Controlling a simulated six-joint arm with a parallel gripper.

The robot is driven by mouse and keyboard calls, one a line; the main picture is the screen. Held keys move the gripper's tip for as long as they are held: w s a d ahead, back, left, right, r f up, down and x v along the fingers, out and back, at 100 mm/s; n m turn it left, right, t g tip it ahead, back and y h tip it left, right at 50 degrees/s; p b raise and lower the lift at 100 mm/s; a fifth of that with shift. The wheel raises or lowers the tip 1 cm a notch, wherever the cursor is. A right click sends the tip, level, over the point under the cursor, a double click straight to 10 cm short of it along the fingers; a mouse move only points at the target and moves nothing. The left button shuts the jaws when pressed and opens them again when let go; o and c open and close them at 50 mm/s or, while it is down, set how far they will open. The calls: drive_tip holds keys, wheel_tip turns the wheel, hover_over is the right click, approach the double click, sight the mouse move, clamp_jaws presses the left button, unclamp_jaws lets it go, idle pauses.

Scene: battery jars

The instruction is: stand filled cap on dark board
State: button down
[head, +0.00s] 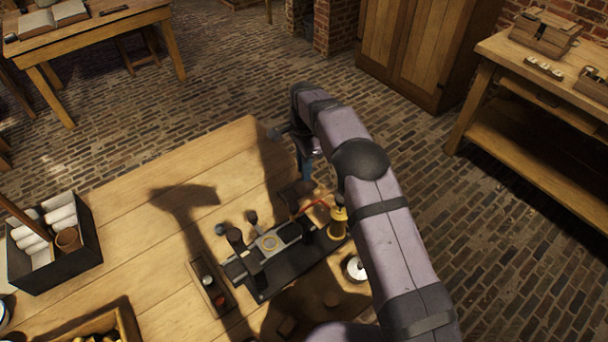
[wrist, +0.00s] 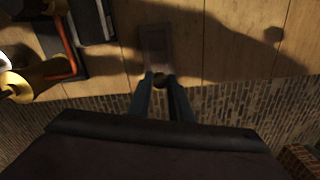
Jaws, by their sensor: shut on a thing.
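My gripper (wrist: 160,80) points down past the table's far edge side, its two dark fingers close together. Between the fingertips is a small dark round thing, apparently the cap (wrist: 160,78); its contents cannot be made out. In the head view my gripper (head: 304,178) is partly hidden by my arm, and the cap cannot be told apart. A small dark board (wrist: 154,42) lies on the table just beyond the fingertips in the wrist view. In the head view a dark shape beside the gripper looks like this board (head: 290,196), partly in shadow.
A black-based apparatus (head: 275,264) with a brass cylinder (head: 337,224) and a red wire (head: 316,202) stands close by. The wire also shows in the wrist view (wrist: 65,42). A narrow wooden tray (head: 211,294) lies left of it. Bare tabletop (head: 150,180) spreads behind and left.

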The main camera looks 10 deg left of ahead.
drive_tip(key=shift+f+p, duration=0.6)
drive_tip(key=shift+f, duration=1.25)
drive_tip(key=shift+f, duration=0.15)
drive_tip(key=c, duration=1.6)
unclamp_jaws()
wheel_tip(320, 180, up, 12)
drive_tip(key=b, duration=0.2)
drive_tip(key=shift+r+b, duration=0.2)
drive_tip(key=shift+b, duration=0.2)
